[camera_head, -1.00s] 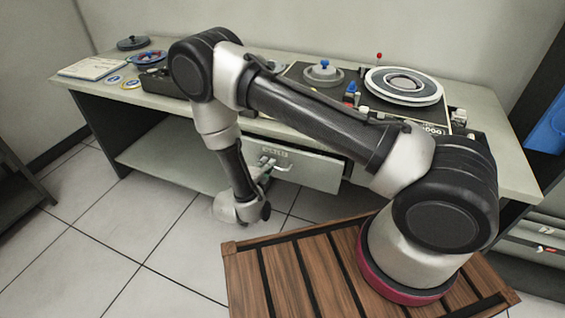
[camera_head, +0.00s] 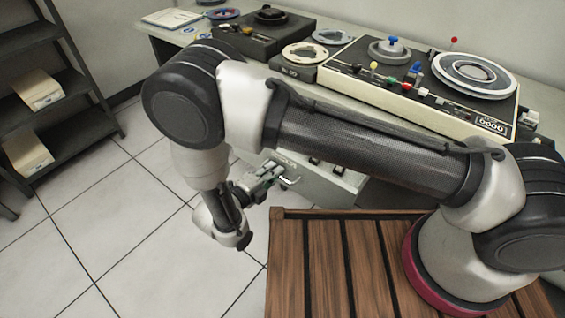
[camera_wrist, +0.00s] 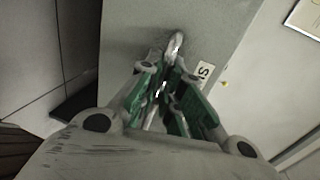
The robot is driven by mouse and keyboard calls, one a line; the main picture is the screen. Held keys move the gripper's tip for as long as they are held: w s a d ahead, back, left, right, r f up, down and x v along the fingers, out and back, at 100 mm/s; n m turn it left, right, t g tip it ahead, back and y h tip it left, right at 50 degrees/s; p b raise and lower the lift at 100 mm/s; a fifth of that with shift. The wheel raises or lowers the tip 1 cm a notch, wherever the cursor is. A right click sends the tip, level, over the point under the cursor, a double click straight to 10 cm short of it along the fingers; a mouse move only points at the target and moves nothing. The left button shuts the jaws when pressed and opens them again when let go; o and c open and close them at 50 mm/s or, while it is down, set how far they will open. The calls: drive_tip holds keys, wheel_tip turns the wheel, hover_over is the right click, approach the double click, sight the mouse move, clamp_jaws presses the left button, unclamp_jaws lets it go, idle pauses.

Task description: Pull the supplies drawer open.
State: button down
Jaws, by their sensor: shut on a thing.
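The supplies drawer (camera_head: 322,189) is a pale grey drawer under the worktop. It stands out from the desk, and small dark items show inside it in the head view. Its bar handle (camera_wrist: 176,46) is bright metal and runs between my fingers in the wrist view. My gripper (camera_head: 271,176) has green finger pads and is shut on this handle, in front of the drawer. A white label (camera_wrist: 204,73) with partly visible lettering is beside the handle. My arm hides part of the drawer and desk in the head view.
The desk carries a tape machine (camera_head: 425,90) and several reels. A dark shelf rack (camera_head: 65,75) with boxes stands at left. My slatted wooden deck (camera_head: 330,265) is close to the drawer's front. The tiled floor (camera_head: 110,230) at left is clear.

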drive_tip(key=shift+s+a, duration=0.35)
drive_tip(key=shift+s, duration=0.3)
drive_tip(key=c, duration=1.9)
unclamp_jaws()
drive_tip(key=shift+o, duration=0.2)
drive_tip(key=shift+a, duration=0.1)
drive_tip(key=v, duration=1.1)
drive_tip(key=shift+s+a, duration=0.25)
drive_tip(key=shift+s, duration=0.1)
